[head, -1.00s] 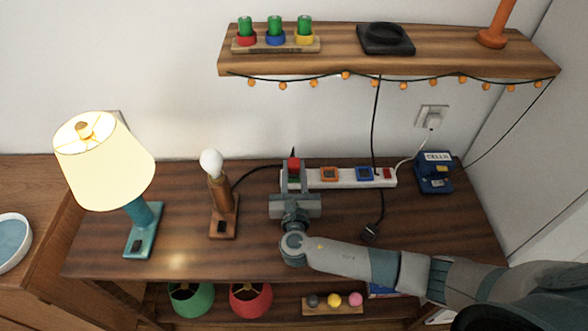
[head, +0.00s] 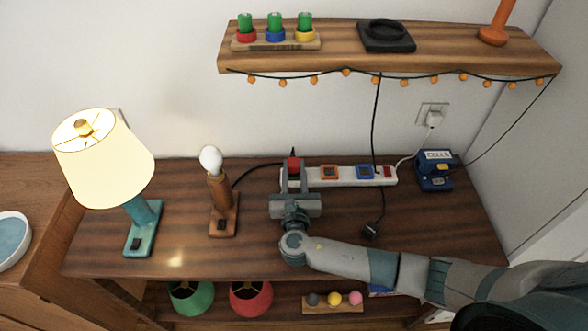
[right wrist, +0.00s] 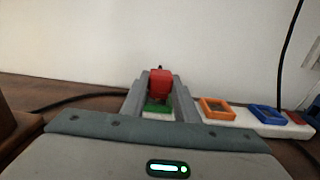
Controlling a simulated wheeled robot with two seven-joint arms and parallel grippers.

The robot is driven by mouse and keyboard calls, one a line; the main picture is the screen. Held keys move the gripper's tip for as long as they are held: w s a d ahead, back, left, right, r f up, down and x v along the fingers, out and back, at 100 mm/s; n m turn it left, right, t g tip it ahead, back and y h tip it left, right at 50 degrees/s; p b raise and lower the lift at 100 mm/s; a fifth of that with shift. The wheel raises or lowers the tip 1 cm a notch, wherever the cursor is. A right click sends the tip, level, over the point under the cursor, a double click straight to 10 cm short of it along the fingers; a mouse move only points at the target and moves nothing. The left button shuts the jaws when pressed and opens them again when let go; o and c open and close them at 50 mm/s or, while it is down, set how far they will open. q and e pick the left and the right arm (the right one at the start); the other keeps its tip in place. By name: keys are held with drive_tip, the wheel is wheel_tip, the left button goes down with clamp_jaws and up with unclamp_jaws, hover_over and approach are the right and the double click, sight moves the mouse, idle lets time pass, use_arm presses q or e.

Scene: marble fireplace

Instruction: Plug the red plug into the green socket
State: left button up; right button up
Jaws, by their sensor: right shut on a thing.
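The red plug (head: 293,163) is between the fingertips of my right gripper (head: 294,172), which is shut on it. In the right wrist view the red plug (right wrist: 161,83) stands above the green socket (right wrist: 157,106). The green socket (head: 293,176) is at the left end of the white power strip (head: 344,182), partly hidden by the fingers. I cannot tell whether the plug is seated in it. A dark cord runs left from the plug area towards the bare-bulb lamp (head: 216,190). My left gripper is not in view.
The strip also has an orange socket (head: 329,173), a blue socket (head: 365,172) and a red switch (head: 388,172). A loose black plug (head: 370,230) lies in front. A blue device (head: 435,170) stands right, a lit teal lamp (head: 144,228) left. A wooden shelf (head: 350,63) is above.

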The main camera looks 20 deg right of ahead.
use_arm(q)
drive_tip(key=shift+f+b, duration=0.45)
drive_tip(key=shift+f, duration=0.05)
use_arm(e)
drive_tip(key=shift+f, duration=0.75)
drive_tip(key=o, duration=1.2)
drive_tip(key=shift+s+a+f, duration=0.1)
drive_tip(key=shift+s+a, duration=0.1)
drive_tip(key=shift+s, duration=0.4)
drive_tip(key=b+v, duration=0.3)
drive_tip(key=v, duration=1.3)
drive_tip(key=shift+s, duration=0.1)
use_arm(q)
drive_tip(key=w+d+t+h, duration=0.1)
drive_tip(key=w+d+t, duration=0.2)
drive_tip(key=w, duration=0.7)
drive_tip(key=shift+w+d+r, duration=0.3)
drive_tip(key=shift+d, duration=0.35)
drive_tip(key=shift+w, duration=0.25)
